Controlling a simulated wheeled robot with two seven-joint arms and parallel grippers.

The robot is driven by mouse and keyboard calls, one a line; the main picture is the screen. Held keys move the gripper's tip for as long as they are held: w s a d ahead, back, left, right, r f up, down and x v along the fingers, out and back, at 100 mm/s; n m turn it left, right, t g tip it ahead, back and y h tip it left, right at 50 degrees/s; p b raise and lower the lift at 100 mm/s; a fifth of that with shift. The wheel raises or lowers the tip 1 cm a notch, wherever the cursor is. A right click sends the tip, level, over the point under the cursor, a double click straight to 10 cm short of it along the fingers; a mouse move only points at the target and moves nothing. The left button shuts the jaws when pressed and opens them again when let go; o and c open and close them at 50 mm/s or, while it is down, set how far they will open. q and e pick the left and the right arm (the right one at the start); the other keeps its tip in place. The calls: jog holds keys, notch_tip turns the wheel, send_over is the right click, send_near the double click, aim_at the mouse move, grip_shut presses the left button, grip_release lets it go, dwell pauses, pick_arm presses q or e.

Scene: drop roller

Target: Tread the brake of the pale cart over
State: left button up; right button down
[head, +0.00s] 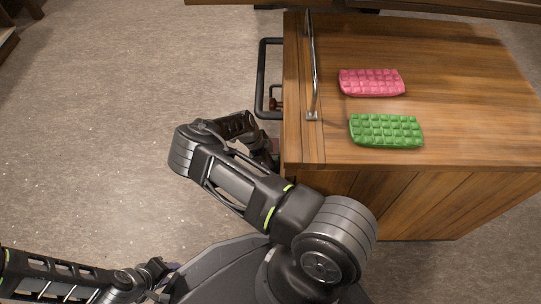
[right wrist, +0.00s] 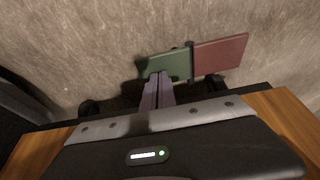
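A wooden cart (head: 450,60) with a metal push bar (head: 313,70) stands at the right in the head view. In the right wrist view a two-part pedal shows low over the floor, with a green plate (right wrist: 168,66) and a dark red plate (right wrist: 220,54) side by side. My right gripper (right wrist: 160,80) has its fingers together, with nothing seen between them. Its tips overlap the lower edge of the green plate in the picture; I cannot tell whether they touch. My left gripper (head: 155,272) is at the lower left in the head view, its fingers too small to read.
A pink block (head: 371,82) and a green block (head: 386,130), both with grid-patterned tops, lie on the cart. A black frame (head: 262,80) sticks out at the cart's left side. My right arm reaches down beside that side. The floor (head: 100,110) to the left is clear.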

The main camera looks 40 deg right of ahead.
jog(key=shift+f, duration=0.2)
jog(key=shift+r+p, duration=1.4)
jog(key=shift+r, duration=0.15)
jog(key=shift+w+a, duration=0.1)
jog(key=shift+w+a, duration=0.45)
jog(key=shift+a, duration=0.05)
jog(key=w+a+r+b, duration=0.2)
jog(key=w+a+b, duration=0.2)
jog(key=w+a, duration=0.4)
jog(key=shift+w+a+b, duration=0.3)
jog(key=shift+a+b, duration=0.05)
jog(key=shift+a, duration=0.8)
